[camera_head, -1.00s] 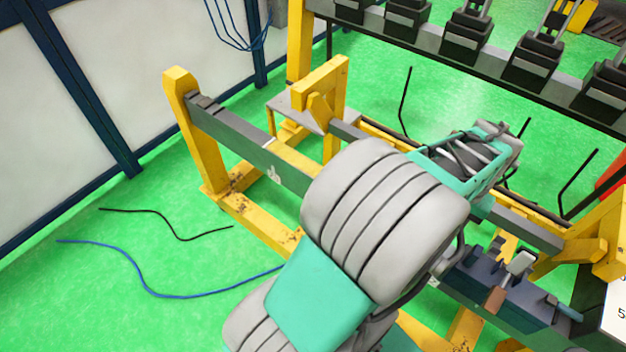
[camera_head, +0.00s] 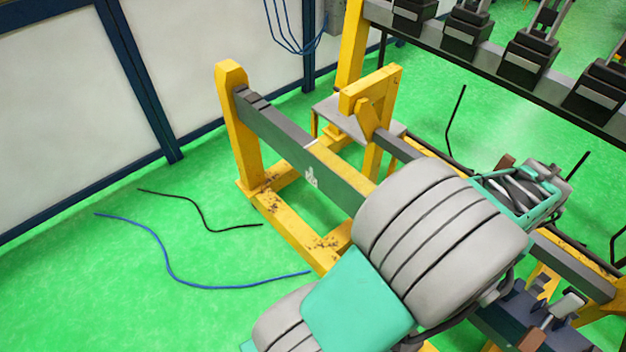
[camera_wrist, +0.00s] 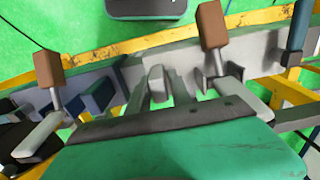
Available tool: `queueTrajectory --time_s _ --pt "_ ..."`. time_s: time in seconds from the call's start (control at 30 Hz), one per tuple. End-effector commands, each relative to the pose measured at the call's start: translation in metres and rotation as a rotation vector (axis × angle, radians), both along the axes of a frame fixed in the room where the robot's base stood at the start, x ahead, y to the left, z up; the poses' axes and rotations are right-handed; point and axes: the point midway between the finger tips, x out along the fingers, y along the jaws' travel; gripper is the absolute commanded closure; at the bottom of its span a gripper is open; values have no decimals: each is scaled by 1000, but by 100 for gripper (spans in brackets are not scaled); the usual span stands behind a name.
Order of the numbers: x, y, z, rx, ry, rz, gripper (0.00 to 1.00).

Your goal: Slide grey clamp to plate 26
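My gripper (camera_head: 522,192) has a teal frame and hangs over the dark rail at the right of the head view. I cannot tell which part is the grey clamp. No plate number is legible.
A long grey rail (camera_head: 290,150) lies on a yellow frame (camera_head: 240,120). A rack of black blocks (camera_head: 530,55) stands behind. A black cable (camera_head: 200,212) and a blue cable (camera_head: 165,255) lie on the green floor, otherwise clear at left.

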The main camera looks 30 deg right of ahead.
Motion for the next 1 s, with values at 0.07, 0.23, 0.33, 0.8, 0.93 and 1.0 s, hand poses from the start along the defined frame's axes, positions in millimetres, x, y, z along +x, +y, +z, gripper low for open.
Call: queueTrajectory --time_s 0.07,0.23,0.33,0.8,0.93,1.0 --pt "7 1 0 0 0 3 75" --pt "24 5 0 0 -1 6 75" --pt "34 8 0 1 -1 7 75" --pt "80 18 0 1 -1 5 75" --pt "93 21 0 1 -1 5 75" --pt "99 22 0 0 -1 5 75"
